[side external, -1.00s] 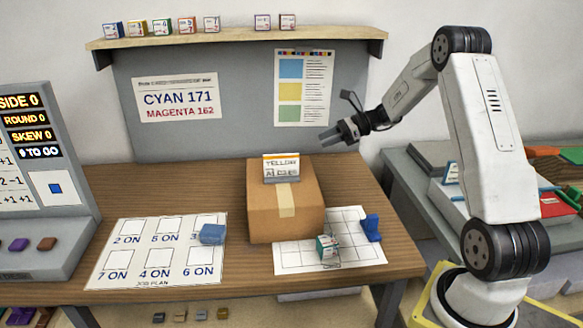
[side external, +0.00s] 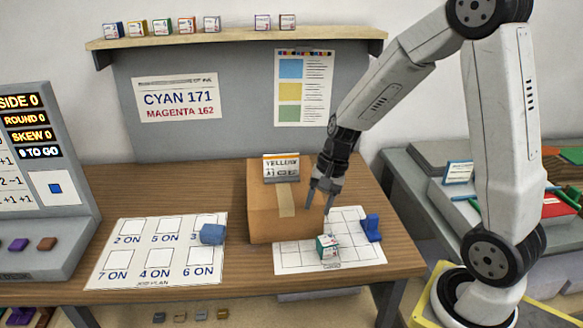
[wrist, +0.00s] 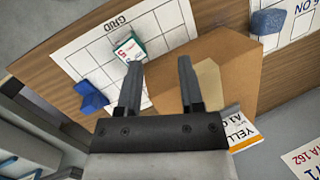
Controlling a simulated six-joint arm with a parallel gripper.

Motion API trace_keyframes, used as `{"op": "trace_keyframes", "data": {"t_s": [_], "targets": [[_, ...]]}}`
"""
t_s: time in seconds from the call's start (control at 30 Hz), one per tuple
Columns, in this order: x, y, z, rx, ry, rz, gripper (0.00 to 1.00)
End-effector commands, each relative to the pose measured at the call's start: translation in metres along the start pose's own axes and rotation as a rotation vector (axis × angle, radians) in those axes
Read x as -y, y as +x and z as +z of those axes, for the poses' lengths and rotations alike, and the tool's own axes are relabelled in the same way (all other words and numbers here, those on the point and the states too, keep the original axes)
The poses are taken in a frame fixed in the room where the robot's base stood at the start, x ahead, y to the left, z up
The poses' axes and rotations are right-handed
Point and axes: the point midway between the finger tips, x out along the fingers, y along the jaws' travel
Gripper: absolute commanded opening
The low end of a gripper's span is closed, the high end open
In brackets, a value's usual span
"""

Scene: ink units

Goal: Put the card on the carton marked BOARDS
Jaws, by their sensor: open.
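A white card (side external: 281,164) with an orange top edge and the word YELLOW stands in a grey holder on a brown carton (side external: 262,215). I can read no BOARDS mark on any carton in view. My gripper (side external: 320,205) points down, open and empty, by the right side of the carton. Its two fingers (wrist: 159,70) are apart with nothing between them. I cannot tell whether a finger touches the carton.
A small teal and white box (side external: 327,247) and a blue piece (side external: 371,228) are on the grid sheet (side external: 290,262). A blue block (side external: 212,234) is on the job plan sheet (side external: 150,268). A console (side external: 40,190) stands at left.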

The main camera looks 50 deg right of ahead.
Motion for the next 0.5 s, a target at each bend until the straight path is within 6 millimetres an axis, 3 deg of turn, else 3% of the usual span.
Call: {"op": "trace_keyframes", "data": {"t_s": [0.1,0.3,0.5], "targets": [[-0.011,0.006,0.032,-0.101,-0.331,0.090,0.48],[-0.025,0.011,0.066,-0.224,-0.810,0.183,0.48],[-0.029,0.013,0.081,-0.277,-1.038,0.211,0.48]]}}
